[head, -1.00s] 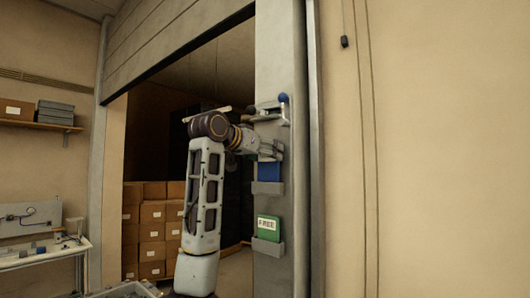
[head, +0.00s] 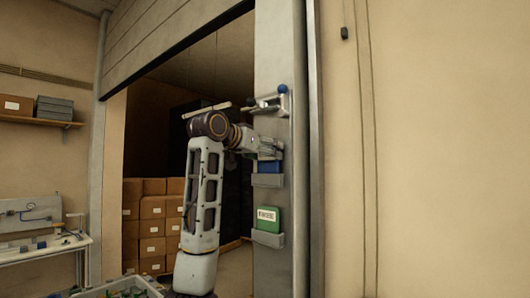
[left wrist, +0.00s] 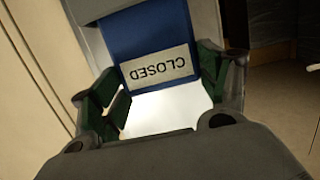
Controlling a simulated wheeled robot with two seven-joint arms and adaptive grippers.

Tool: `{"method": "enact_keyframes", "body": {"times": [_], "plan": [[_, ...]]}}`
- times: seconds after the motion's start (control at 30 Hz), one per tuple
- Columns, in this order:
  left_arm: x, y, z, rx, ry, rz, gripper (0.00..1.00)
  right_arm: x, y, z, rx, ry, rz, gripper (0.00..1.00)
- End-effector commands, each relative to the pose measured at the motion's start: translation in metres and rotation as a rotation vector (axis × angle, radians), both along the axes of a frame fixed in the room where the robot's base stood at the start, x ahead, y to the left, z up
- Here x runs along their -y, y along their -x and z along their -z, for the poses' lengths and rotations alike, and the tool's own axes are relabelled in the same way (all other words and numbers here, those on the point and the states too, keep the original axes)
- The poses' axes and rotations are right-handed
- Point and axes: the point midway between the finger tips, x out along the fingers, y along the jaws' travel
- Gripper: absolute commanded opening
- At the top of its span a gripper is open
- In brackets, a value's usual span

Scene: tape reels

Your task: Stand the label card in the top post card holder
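The blue label card (head: 268,167) stands at the top post card holder (head: 268,180), its lower edge behind the holder's front. The left wrist view shows the card (left wrist: 148,35) with its white CLOSED label upside down in the picture. My left gripper (head: 268,149) is at the card's upper part. Its green pads (left wrist: 160,90) lie close against both side edges of the card, so it looks shut on it. The gripper hides the label in the head view. My right gripper is not in view.
A green FREE card (head: 267,219) stands in the lower holder (head: 267,238). A fixture with a blue knob (head: 282,89) is on the post (head: 272,50) above the gripper. Stacked cartons (head: 152,215) stand beyond the doorway; a workbench (head: 40,250) is at left.

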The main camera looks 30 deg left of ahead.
Motion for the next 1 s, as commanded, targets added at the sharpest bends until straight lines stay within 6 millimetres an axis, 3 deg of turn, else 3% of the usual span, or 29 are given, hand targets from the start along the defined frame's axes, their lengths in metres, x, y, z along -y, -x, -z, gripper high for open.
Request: {"method": "enact_keyframes", "body": {"times": [0.03, 0.17, 0.67, 1.0], "plan": [[0.000, 0.000, 0.000, 0.000, 0.000, 0.000, 0.83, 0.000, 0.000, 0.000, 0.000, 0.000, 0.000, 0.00], [0.000, 0.000, 0.000, 0.000, 0.000, 0.000, 1.00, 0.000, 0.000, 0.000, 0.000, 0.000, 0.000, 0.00], [0.000, 0.003, -0.001, 0.000, 0.000, 0.000, 1.00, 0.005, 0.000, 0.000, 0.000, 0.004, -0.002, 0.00], [-0.003, 0.034, -0.008, 0.004, -0.001, -0.001, 1.00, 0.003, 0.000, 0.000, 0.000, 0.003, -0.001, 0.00]]}}
